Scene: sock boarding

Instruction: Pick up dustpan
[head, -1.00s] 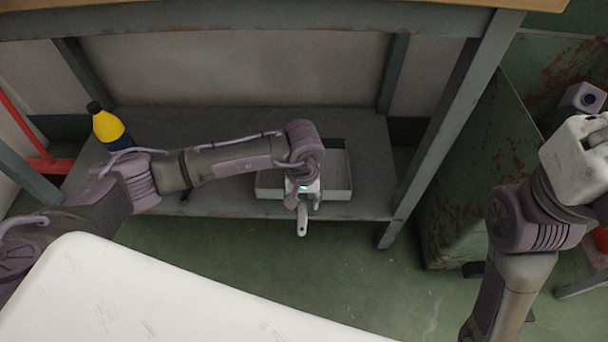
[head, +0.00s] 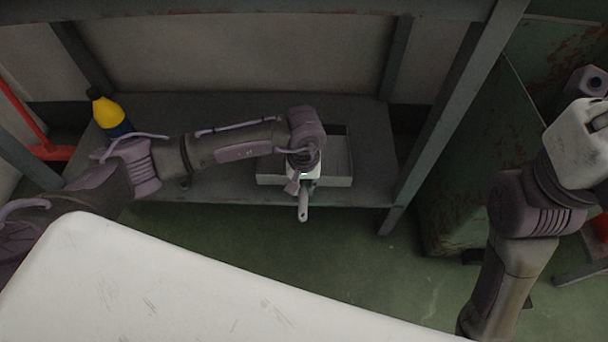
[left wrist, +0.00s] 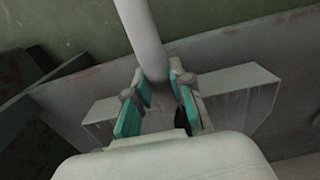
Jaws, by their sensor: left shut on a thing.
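The dustpan (head: 338,182) is a pale grey, shallow tray on the lower shelf, with its light handle (head: 303,212) pointing out past the shelf's front edge. My left gripper (head: 302,188) reaches down over the pan's front and is shut on the handle. In the left wrist view, the teal-padded fingers (left wrist: 160,98) stand on either side of the handle (left wrist: 145,35), and the pan (left wrist: 240,92) shows behind them. The gripper hides part of the join between handle and pan. My right gripper's white body (head: 578,150) is at the right edge; its fingers are not clear.
The grey lower shelf (head: 230,110) sits between table legs, with a right leg (head: 440,130) close to the dustpan. A yellow and dark blue bottle (head: 108,112) stands at the shelf's left. A green cabinet (head: 475,160) is at the right. Green floor (head: 370,250) is open in front.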

